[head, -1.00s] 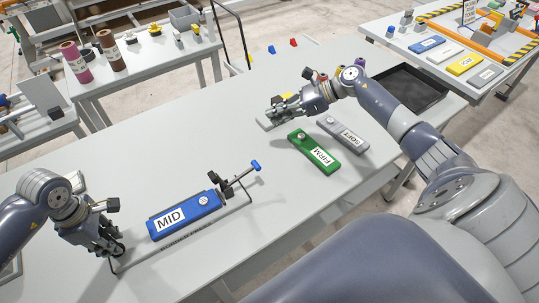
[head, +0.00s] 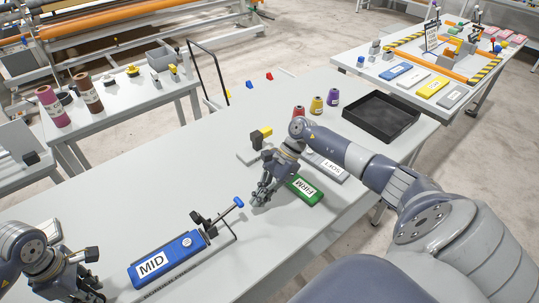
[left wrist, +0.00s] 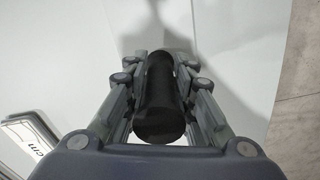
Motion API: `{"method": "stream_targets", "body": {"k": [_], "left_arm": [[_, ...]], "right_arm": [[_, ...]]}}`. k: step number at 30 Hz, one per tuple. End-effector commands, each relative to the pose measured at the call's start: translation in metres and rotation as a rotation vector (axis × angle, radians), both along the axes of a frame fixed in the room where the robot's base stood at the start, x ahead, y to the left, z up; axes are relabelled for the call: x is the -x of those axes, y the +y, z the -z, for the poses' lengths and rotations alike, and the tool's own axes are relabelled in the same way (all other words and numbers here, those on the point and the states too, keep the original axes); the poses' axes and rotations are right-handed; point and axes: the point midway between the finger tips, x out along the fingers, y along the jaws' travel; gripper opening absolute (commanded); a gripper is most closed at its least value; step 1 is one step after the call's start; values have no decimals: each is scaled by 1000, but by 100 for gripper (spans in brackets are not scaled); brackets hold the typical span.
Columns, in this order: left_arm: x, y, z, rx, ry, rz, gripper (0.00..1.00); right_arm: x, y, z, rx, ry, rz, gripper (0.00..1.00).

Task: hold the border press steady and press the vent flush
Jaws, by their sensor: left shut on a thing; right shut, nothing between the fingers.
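The border press seems to be the low frame holding the blue MID block (head: 165,262), with a toggle clamp and blue-tipped lever (head: 238,203) at its right end. A round silvery knob (head: 187,242) sits on the block; I cannot tell whether it is the vent or how flush it is. My left gripper (head: 90,288) is at the press's left end. In the left wrist view it is shut on a black cylindrical handle (left wrist: 160,105). My right gripper (head: 260,200) is shut and empty, pointing down right of the lever, left of the green FIRM block (head: 306,190).
A grey SOFT block (head: 327,166) lies partly behind my right arm. A small grey plate with a black and yellow piece (head: 262,134), coloured spools (head: 316,105) and a black tray (head: 382,118) stand farther back. The table's middle left is clear.

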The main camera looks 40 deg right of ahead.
Motion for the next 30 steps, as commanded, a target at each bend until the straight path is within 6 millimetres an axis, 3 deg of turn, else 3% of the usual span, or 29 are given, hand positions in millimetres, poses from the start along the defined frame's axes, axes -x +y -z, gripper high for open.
{"method": "stream_targets", "body": {"k": [2, 3, 9, 30], "left_arm": [[4, 0, 6, -3, 13, 1, 0], [4, 0, 6, -3, 13, 1, 0], [4, 0, 6, -3, 13, 1, 0], [4, 0, 6, -4, 12, 1, 0]], "right_arm": [[0, 12, 13, -3, 2, -1, 0], [-1, 12, 2, 0, -5, -1, 0], [-1, 24, -17, 0, -2, -1, 0], [-1, 29, -29, 28, 2, -1, 0]]}}
